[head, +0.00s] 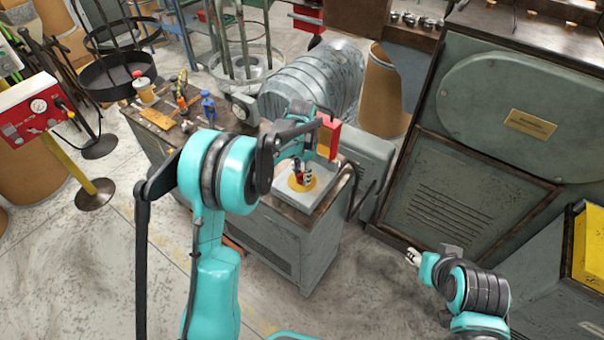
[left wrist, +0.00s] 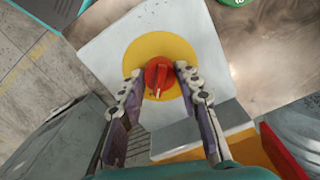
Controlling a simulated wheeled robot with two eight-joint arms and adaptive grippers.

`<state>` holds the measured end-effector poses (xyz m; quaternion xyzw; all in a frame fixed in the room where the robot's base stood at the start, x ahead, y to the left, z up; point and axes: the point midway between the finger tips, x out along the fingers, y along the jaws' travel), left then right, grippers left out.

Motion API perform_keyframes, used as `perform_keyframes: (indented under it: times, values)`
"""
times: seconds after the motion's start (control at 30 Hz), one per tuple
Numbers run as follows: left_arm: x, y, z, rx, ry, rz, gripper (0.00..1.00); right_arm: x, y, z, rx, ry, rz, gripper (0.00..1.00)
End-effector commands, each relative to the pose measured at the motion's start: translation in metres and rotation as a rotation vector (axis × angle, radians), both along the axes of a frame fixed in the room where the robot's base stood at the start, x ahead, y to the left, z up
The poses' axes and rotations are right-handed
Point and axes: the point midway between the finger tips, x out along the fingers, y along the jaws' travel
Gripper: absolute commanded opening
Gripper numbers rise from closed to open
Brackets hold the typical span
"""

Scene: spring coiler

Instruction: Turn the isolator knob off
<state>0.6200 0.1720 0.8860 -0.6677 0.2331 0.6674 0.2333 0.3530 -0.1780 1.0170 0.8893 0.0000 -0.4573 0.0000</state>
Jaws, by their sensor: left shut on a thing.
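The isolator knob is a red rotary knob (left wrist: 158,76) on a round yellow plate (left wrist: 160,47), on the pale face of a box (left wrist: 100,55). In the left wrist view my left gripper (left wrist: 158,80) has a finger on each side of the knob and is shut on it. The head view shows the same box (head: 316,193) on the cabinet, with my left gripper (head: 302,173) reaching down to the yellow plate (head: 297,183); the knob is mostly hidden there by the fingers. My right gripper (head: 413,257) is low at the right, small, away from the box.
A workbench (head: 150,112) with tools and small bottles stands left of the box. A large grey coil or motor (head: 315,80) is behind it. A big grey machine (head: 480,110) fills the right. A red panel with a gauge (head: 38,108) stands at far left. Floor is free in front.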

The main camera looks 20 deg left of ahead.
Motion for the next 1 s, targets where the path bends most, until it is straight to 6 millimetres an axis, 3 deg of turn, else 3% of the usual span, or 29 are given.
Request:
perform_keyframes:
  times: [1.0]
  values:
    - [-0.0003,-0.0001,-0.0004,-0.001,0.001,0.904,0.04,0.0000,0.0000,0.0103,0.000,0.000,0.000,0.40]
